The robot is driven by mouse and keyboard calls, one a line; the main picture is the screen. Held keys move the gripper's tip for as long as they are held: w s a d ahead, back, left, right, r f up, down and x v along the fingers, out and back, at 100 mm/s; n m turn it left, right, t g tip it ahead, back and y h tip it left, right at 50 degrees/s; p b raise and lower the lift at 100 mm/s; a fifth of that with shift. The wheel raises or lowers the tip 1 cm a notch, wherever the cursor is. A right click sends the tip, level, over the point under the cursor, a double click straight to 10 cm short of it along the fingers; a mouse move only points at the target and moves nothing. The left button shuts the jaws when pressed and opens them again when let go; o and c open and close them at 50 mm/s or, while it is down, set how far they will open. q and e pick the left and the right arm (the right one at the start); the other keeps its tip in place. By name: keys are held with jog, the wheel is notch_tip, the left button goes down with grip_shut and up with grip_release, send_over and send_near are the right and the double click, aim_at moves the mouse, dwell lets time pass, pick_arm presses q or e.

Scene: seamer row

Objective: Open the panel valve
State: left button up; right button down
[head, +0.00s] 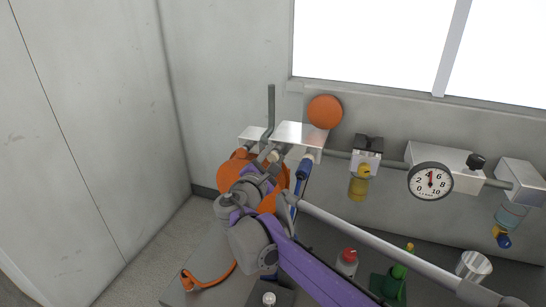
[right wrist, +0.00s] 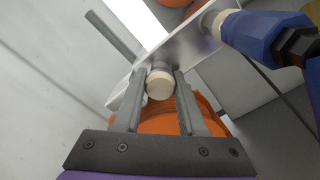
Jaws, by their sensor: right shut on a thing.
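My right gripper (head: 268,157) reaches up to a bright metal panel (head: 301,133) on the back wall. It is shut on a pale round knob (right wrist: 160,84), which sits between the two grey fingers (right wrist: 158,97) in the right wrist view, against the panel's edge. I take this knob to be part of the panel valve; no label shows. In the head view my gripper and wrist mostly hide the knob. A grey upright rod (head: 271,106) stands just left of the panel. My left gripper is not in view.
A blue fitting (head: 303,170) hangs under the panel, close to the gripper, and shows in the right wrist view (right wrist: 250,38). A large orange round thing (head: 231,170) lies behind my wrist. A pressure gauge (head: 430,181) and a pipe run right. Bottles stand below.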

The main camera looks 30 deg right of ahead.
dwell(0.4)
jog(key=shift+s+a+p, duration=0.3)
jog(key=shift+s+a, duration=0.15)
jog(key=shift+a, duration=0.1)
jog(key=shift+c, duration=2.3)
grip_release()
jog(key=v, duration=1)
jog(key=shift+s+a+b, duration=0.25)
jog(key=shift+s+b, duration=0.05)
jog(key=shift+f, duration=0.1)
